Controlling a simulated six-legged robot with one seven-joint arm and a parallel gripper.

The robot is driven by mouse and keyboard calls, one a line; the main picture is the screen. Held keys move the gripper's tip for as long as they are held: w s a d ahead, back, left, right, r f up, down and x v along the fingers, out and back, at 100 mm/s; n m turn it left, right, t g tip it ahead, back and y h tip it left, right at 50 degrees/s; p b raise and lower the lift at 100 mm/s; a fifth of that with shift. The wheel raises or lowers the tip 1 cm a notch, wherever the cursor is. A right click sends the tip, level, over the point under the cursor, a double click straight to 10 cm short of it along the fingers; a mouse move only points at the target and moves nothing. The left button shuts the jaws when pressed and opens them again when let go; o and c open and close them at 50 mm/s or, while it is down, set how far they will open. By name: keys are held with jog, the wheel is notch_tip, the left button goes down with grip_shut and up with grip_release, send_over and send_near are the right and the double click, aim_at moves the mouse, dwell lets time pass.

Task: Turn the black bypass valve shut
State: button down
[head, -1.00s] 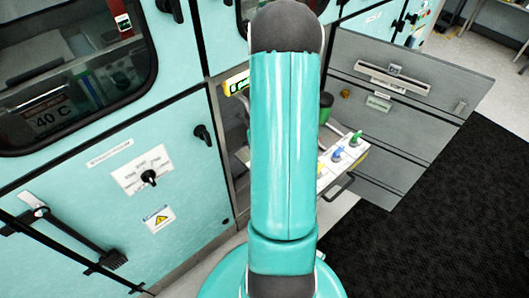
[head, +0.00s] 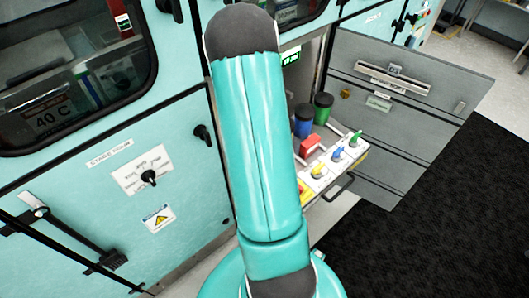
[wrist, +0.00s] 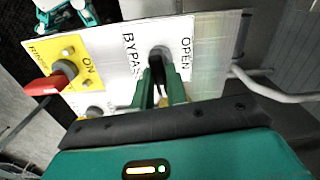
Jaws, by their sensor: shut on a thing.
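In the wrist view the black bypass valve (wrist: 160,56) stands on a white panel (wrist: 205,45), between the printed words BYPASS on its left and OPEN on its right. My gripper (wrist: 161,78) is shut on the valve, with its green fingers on either side. The fingers hide much of the valve, so its exact angle is hard to tell. In the head view my own arm covers my gripper and the bypass valve.
A red-handled valve (wrist: 48,84) sits on a yellow RINSE plate left of the bypass panel. In the head view, yellow, blue and green valves (head: 338,155) line a panel, with blue (head: 304,122) and green (head: 323,106) capped bottles behind. An open grey door (head: 400,115) stands to the right.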

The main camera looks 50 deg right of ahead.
jog(key=shift+m, duration=0.6)
jog(key=c, duration=1.4)
grip_release()
jog(key=shift+r, duration=0.15)
notch_tip(320, 180, up, 14)
jog(key=shift+f, duration=0.2)
